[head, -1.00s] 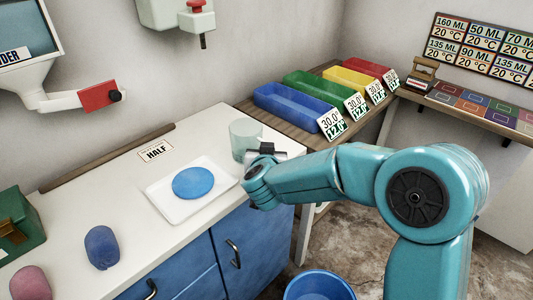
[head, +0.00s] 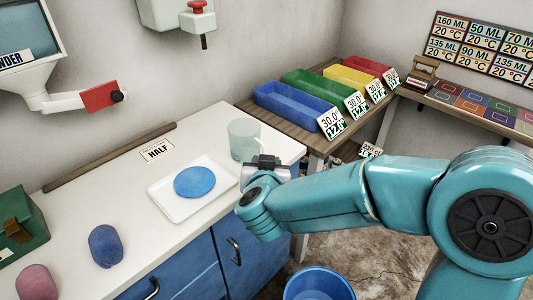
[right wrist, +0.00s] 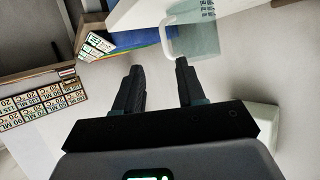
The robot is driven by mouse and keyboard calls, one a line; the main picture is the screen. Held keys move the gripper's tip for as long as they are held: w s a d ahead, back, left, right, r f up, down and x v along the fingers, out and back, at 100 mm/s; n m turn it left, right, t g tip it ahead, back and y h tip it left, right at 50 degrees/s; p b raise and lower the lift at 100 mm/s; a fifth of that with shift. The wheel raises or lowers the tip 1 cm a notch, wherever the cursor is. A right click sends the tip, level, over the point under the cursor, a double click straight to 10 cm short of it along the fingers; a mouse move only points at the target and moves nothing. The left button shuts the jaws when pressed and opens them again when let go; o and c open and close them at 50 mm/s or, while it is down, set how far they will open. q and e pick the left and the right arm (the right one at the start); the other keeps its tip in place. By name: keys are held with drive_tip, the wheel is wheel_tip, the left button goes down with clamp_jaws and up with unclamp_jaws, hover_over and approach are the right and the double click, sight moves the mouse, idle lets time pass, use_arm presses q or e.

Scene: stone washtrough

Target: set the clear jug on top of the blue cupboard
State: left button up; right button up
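The clear jug (head: 244,139) stands upright on the white top of the blue cupboard (head: 212,262), near the back right corner. In the right wrist view the jug (right wrist: 196,40) shows with its handle towards the gripper. My right gripper (head: 264,163) is in front of the jug in the head view, with a gap between them. In the right wrist view its two fingers (right wrist: 160,75) are apart with nothing between them, and the jug is beyond the tips. My left gripper is not in view.
A white tray (head: 165,205) with a blue disc (head: 194,182) lies left of the jug. Coloured bins (head: 295,108) stand on a wooden table at right. A blue bucket (head: 318,285) stands on the floor.

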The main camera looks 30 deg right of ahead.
drive_tip(key=v, duration=0.3)
drive_tip(key=shift+d, duration=0.15)
idle(0.3)
drive_tip(key=s+d+f+n+g+y+p, duration=0.1)
drive_tip(key=s+f+n+g+y+p, duration=0.2)
drive_tip(key=f, duration=0.8)
drive_tip(key=s+d+f+n+g+p, duration=0.15)
drive_tip(key=f+p, duration=0.35)
drive_tip(key=f, duration=0.6)
drive_tip(key=s+a+f+g+y, duration=0.3)
drive_tip(key=s+a, duration=0.3)
drive_tip(key=s, duration=0.2)
drive_tip(key=s+a+f+g+y, duration=0.4)
drive_tip(key=s+a, duration=0.2)
drive_tip(key=s, duration=0.2)
drive_tip(key=shift+s+a+f, duration=0.3)
drive_tip(key=shift+a+f, duration=0.05)
drive_tip(key=shift+f, duration=0.05)
